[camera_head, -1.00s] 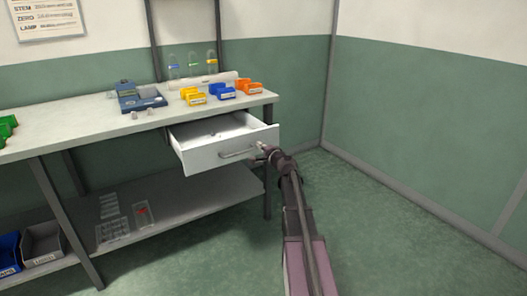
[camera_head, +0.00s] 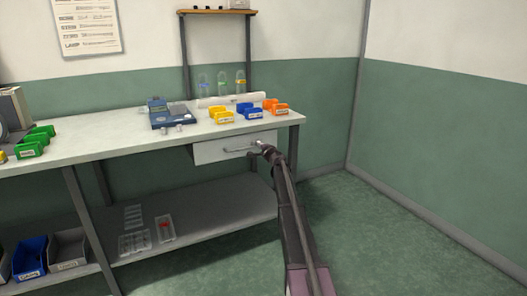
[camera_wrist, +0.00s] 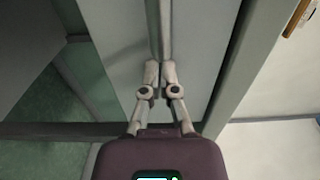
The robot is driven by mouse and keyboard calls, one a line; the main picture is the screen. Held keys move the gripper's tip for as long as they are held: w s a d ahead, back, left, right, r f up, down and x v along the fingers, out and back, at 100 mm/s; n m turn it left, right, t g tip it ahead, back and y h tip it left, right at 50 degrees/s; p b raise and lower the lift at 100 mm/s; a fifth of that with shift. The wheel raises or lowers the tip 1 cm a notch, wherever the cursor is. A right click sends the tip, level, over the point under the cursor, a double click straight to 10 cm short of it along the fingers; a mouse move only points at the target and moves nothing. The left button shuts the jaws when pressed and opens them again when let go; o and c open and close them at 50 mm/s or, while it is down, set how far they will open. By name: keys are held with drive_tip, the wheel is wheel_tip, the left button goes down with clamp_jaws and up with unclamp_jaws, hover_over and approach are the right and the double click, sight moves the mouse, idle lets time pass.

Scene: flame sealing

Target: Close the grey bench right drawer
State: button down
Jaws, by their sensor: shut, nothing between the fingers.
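The grey bench (camera_head: 95,145) runs along the wall. Its right drawer (camera_head: 212,153) has a pale front with a bar handle (camera_head: 238,150). The drawer front sits close under the bench top and none of its inside shows; I cannot tell whether it is fully flush. My gripper (camera_head: 264,148) is at the right part of the drawer front, by the handle's right end. In the wrist view my gripper (camera_wrist: 155,72) is shut and empty, its fingertips against or very near the drawer front (camera_wrist: 195,60). Exact contact is hidden.
On the bench top are a blue device (camera_head: 160,115), yellow (camera_head: 221,116), blue (camera_head: 249,111) and orange (camera_head: 275,107) bins, and green bins at the left. A lower shelf (camera_head: 195,215) holds clear trays. Floor to the right (camera_head: 350,220) is clear.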

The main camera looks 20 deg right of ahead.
drive_tip(key=shift+w+r, duration=0.1)
drive_tip(key=shift+w, duration=0.75)
drive_tip(key=shift+w, duration=0.1)
drive_tip(key=s, duration=1.5)
drive_tip(key=shift+d, duration=0.2)
drive_tip(key=shift+w, duration=0.1)
